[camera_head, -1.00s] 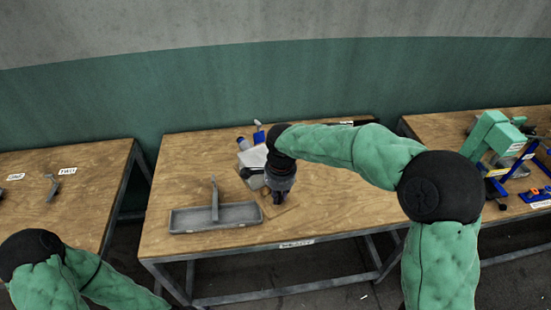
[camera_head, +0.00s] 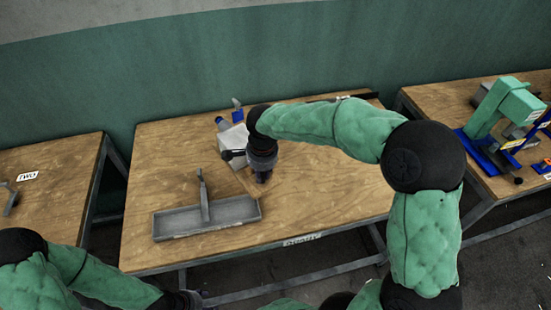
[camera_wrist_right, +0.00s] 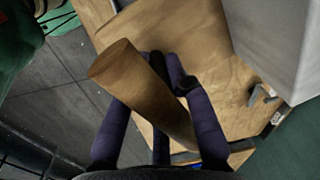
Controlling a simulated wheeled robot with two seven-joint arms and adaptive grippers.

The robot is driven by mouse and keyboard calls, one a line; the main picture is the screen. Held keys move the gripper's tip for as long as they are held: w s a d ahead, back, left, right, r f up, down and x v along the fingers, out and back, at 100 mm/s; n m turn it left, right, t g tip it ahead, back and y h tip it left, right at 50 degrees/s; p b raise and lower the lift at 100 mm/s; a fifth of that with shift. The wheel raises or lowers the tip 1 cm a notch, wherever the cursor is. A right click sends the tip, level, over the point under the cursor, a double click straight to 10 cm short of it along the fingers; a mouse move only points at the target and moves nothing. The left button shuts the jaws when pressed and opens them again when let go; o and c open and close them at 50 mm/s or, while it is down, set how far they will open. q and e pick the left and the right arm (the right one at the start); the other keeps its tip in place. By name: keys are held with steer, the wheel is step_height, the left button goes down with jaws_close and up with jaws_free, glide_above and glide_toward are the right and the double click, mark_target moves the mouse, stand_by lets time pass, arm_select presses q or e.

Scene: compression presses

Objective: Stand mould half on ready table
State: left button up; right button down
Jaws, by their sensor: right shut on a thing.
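My right gripper (camera_head: 262,177) is over the middle of the ready table (camera_head: 330,205), just right of a pale grey box. It is shut on a brown, wood-coloured piece (camera_wrist_right: 140,90), seemingly the mould half. In the right wrist view the piece lies slanted between the dark fingers, with one flat end toward the upper left. In the head view its brown edge (camera_head: 246,183) shows beside the gripper; whether it touches the table I cannot tell. My left gripper (camera_head: 188,299) is low at the bottom edge, partly visible, its fingers unclear.
A grey tray (camera_head: 168,224) with an upright handle stands at the table's front left. The pale box (camera_head: 233,140) has blue-handled tools (camera_head: 222,123) behind it. The table's right part is clear. A green press (camera_head: 500,105) stands on the right-hand table.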

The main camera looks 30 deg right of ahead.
steer(key=shift+w+d+f, duration=0.15)
steer(key=shift+w+f, duration=0.05)
steer(key=shift+f, duration=0.05)
steer(key=d+f+b, duration=0.1)
steer(key=d+f, duration=0.2)
steer(key=d, duration=0.1)
steer(key=d+f+b, duration=0.1)
steer(key=d+f, duration=0.2)
steer(key=d, duration=0.2)
steer(key=w+d+f+b, duration=0.1)
steer(key=d+f+b, duration=0.1)
steer(key=d+f, duration=0.1)
steer(key=shift+w+d+f, duration=0.1)
steer(key=shift+d+f, duration=0.2)
steer(key=shift+d, duration=0.5)
step_height(320, 180, down, 3)
steer(key=shift+f+b, duration=0.2)
steer(key=shift+b, duration=0.4)
steer(key=c, duration=1.2)
jaws_free()
steer(key=shift+s+f, duration=0.15)
steer(key=shift+s, duration=0.05)
steer(key=shift+o, duration=0.3)
